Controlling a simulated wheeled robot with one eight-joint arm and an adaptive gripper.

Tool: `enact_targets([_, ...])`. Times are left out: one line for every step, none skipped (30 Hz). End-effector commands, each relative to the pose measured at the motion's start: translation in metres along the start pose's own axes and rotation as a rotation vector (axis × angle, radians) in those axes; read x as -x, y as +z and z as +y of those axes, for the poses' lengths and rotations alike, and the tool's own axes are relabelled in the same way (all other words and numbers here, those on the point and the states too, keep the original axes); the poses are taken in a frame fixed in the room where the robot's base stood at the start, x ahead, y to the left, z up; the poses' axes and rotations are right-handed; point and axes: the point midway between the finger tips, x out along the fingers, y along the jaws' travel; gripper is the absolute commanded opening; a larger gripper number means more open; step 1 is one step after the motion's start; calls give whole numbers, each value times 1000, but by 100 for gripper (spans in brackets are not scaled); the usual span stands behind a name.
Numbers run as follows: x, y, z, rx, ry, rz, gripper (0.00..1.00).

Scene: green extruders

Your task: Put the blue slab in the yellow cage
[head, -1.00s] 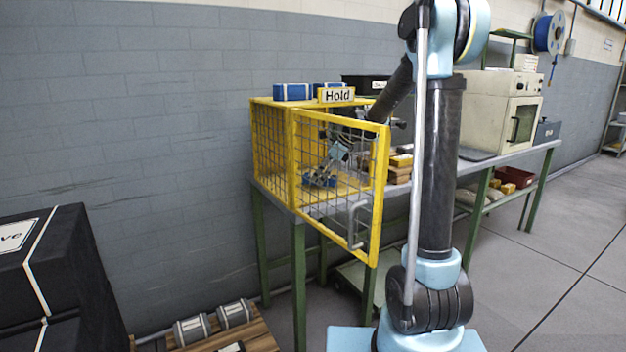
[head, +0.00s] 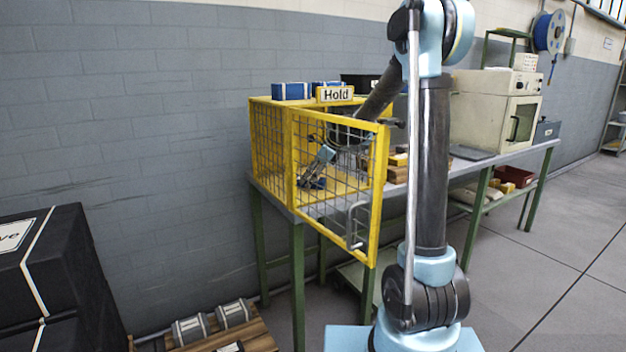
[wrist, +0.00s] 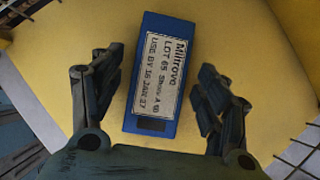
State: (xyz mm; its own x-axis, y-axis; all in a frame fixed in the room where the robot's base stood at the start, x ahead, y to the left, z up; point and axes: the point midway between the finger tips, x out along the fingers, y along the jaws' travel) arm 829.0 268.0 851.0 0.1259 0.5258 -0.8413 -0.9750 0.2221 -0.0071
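The blue slab (wrist: 155,72) lies on the yellow floor of the cage, with a white label reading "Miltrova" facing up. My gripper (wrist: 158,88) is open, with one finger on each side of the slab and a gap visible on both sides. In the head view my gripper (head: 314,178) is inside the yellow cage (head: 252,150), low over its floor and seen through the mesh. The slab is hard to make out there behind mesh and fingers. The cage carries a "Hold" sign, and its mesh door (head: 378,200) stands open.
Blue packs (head: 291,91) sit on the cage's top. The cage stands on a green-legged bench (head: 480,170) with wooden blocks and a cream oven (head: 495,105) to the right. Black boxes (head: 50,255) and a pallet with grey cylinders (head: 233,313) are at lower left.

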Motion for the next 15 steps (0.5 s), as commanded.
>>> enact_targets([0, 0, 0, 0, 0, 0, 69])
enact_targets([0, 0, 0, 0, 0, 0, 69])
enact_targets([0, 0, 0, 0, 0, 0, 69])
enact_targets([0, 0, 0, 0, 0, 0, 69])
enact_targets([0, 0, 0, 0, 0, 0, 69])
enact_targets([1, 1, 0, 0, 0, 0, 69])
enact_targets([2, 1, 0, 0, 0, 0, 69])
enact_targets([4, 1, 0, 0, 0, 0, 69])
enact_targets([8, 1, 0, -1, -1, 0, 69])
enact_targets([11, 1, 0, -1, -1, 0, 69])
enact_targets([15, 0, 0, -1, -1, 0, 69])
enact_targets([17, -5, -1, -3, -2, 0, 69])
enact_targets([20, -10, -1, -3, -2, 0, 69])
enact_targets([23, -14, -1, -3, -2, 0, 69])
enact_targets([27, -21, 0, -4, -2, 0, 69])
